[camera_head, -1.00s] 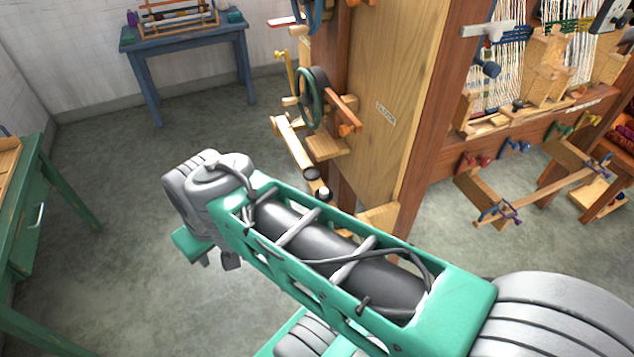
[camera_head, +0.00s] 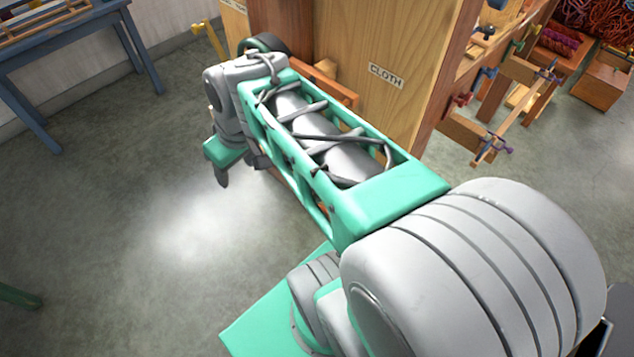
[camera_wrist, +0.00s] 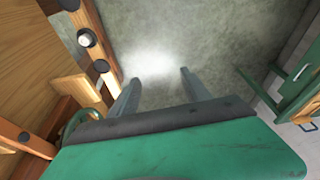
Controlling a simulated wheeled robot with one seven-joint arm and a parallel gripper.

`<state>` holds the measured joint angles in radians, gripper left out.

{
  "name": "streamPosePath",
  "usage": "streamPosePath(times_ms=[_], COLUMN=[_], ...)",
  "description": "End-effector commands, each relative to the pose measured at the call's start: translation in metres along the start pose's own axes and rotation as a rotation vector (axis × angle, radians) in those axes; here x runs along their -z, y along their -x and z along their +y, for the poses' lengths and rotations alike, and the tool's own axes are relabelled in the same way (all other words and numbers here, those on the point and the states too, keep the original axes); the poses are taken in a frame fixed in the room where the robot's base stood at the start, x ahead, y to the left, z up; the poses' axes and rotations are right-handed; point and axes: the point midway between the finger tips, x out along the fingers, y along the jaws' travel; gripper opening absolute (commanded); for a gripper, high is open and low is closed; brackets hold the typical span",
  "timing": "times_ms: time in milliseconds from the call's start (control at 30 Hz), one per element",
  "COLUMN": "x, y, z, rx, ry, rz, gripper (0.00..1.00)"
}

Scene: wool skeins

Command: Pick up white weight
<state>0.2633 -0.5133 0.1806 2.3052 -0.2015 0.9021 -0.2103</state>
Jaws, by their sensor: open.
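I cannot make out a white weight for certain in either current view. My gripper (camera_wrist: 159,80) is open and empty, with its two dark fingers apart over bare grey floor in the wrist view. In the head view my gripper (camera_head: 221,174) hangs beside the wooden loom's left side, and only one finger shows clearly. In the wrist view a small pale disc (camera_wrist: 86,38) and dark round ends sit on a wooden bar of the loom, left of the fingers; what the disc is, I cannot tell.
The loom's wooden panel labelled CLOTH (camera_head: 386,76) stands close to the right of my forearm. A blue table (camera_head: 22,57) is at the back left. The floor (camera_head: 110,215) at left is open.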

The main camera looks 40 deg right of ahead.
Motion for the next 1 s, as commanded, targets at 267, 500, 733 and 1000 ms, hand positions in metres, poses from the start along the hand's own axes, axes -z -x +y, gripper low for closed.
streamPosePath(times_ms=[267, 500, 733, 1000], x=[-0.060, -0.109, -0.105, -0.095], y=[-0.166, -0.191, -0.214, -0.256], z=[0.190, 0.255, 0.254, 0.245], rx=[0.104, 0.100, 0.100, 0.101], ry=[0.170, 0.269, 0.285, 0.284], rz=[0.122, 0.225, 0.234, 0.232], gripper=[0.56, 0.56, 0.56, 0.56])
